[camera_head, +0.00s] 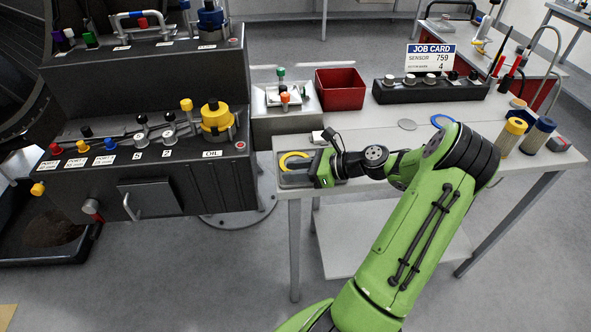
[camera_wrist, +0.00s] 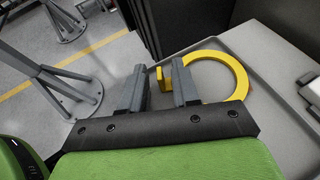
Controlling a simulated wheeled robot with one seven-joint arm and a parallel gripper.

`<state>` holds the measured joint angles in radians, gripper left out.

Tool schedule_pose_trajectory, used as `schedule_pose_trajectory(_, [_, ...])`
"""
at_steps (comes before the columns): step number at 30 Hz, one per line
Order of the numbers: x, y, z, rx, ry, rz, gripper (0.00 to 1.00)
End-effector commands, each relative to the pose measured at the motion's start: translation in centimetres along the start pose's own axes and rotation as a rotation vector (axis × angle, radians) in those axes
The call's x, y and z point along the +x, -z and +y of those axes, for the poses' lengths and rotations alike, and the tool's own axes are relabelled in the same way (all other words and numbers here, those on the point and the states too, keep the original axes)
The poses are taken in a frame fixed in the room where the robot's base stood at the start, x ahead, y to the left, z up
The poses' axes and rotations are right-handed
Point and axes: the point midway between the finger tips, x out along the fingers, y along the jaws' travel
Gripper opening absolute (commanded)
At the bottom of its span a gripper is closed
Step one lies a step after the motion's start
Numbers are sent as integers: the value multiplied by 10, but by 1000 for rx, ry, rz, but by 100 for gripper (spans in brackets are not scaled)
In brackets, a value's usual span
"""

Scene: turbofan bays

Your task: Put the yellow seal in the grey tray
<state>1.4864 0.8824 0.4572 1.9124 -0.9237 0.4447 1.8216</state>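The yellow seal (camera_head: 285,161) is a ring with a small tab. It lies in the grey tray (camera_head: 291,181) at the near left corner of the table. In the wrist view the seal (camera_wrist: 240,76) rests over the floor of the grey tray (camera_wrist: 278,62). My gripper (camera_head: 312,170) is low at the tray, just right of the seal. In the wrist view my gripper (camera_wrist: 160,80) has its fingers apart, with the seal's tab between them, close to the right finger. A gap shows beside the left finger. Part of the ring is hidden behind the right finger.
A red bin (camera_head: 340,90), a job card (camera_head: 430,58) and a dark rack with knobs (camera_head: 430,90) stand behind on the table. A blue ring (camera_head: 443,121) and a grey disc (camera_head: 407,124) lie farther right. A black bay unit (camera_head: 150,175) stands at left.

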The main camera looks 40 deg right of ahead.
Motion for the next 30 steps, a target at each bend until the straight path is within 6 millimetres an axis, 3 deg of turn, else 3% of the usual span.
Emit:
schedule_pose_trajectory(7, [-9,-3,-1,1,2,0,30])
schedule_pose_trajectory(18, [-102,-5,-1,0,4,1,30])
schedule_pose_trajectory(22, [-118,-4,0,0,2,-1,30])
schedule_pose_trajectory(26, [-107,-13,7,-70,-46,55,30])
schedule_pose_trajectory(30, [-57,-46,43,-388,-227,274,30])
